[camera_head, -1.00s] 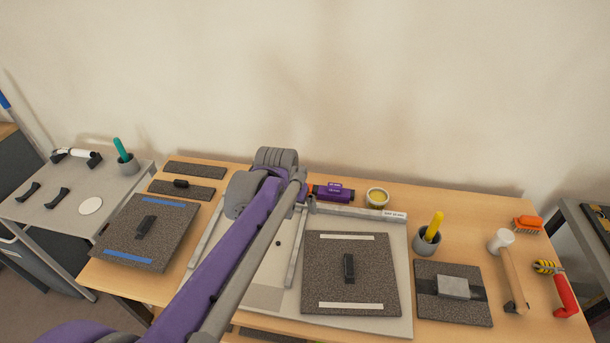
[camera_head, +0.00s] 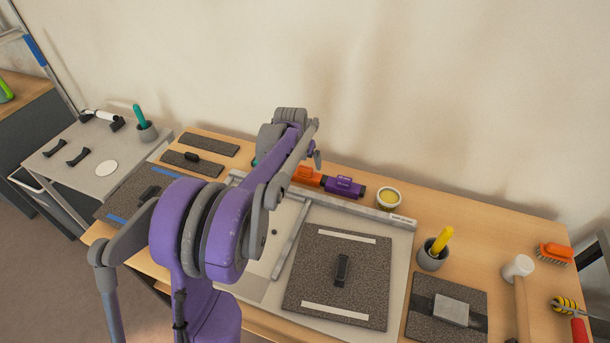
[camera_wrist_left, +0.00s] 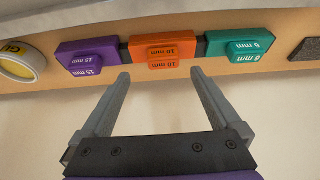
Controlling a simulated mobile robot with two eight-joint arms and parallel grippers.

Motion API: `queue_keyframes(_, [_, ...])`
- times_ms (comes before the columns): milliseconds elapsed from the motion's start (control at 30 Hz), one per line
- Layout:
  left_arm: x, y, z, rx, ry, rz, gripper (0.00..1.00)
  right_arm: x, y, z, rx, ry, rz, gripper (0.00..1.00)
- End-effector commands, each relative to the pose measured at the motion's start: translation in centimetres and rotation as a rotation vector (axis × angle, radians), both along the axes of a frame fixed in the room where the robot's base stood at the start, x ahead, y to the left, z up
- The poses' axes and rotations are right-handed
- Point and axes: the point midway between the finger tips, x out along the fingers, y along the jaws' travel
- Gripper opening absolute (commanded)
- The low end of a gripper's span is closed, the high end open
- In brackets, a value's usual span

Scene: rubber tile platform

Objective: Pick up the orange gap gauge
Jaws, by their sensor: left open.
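The orange gap gauge (camera_head: 307,176) lies at the back of the wooden table, partly hidden by my left arm in the head view. In the left wrist view the orange gauge (camera_wrist_left: 163,50), marked 10 mm, is between a purple 15 mm gauge (camera_wrist_left: 87,57) and a teal 6 mm gauge (camera_wrist_left: 240,45). My left gripper (camera_wrist_left: 160,78) is open and empty, with its fingertips pointing at the orange gauge and apart from it. In the head view the left gripper (camera_head: 317,158) is seen small, close to the orange gauge. My right gripper is not in view.
The purple gauge (camera_head: 344,187) and a yellow-filled bowl (camera_head: 388,198) are right of the orange one. A pale board (camera_head: 402,243) holds a dark tile (camera_head: 318,273) in front. The wall rises behind the table.

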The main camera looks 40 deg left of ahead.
Motion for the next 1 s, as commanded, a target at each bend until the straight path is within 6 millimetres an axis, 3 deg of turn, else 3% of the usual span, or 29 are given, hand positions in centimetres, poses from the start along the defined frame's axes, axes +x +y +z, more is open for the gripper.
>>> queue_keyframes(333, [1.1,1.0,-4.4,0.000,0.000,0.000,0.97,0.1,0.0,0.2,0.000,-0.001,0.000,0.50])
queue_keyframes(633, [1.3,1.0,-4.9,0.000,0.000,0.000,0.97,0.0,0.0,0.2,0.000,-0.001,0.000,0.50])
queue_keyframes(1000, [1.3,1.0,-4.8,0.000,0.000,0.000,0.33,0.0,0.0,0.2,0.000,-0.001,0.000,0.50])
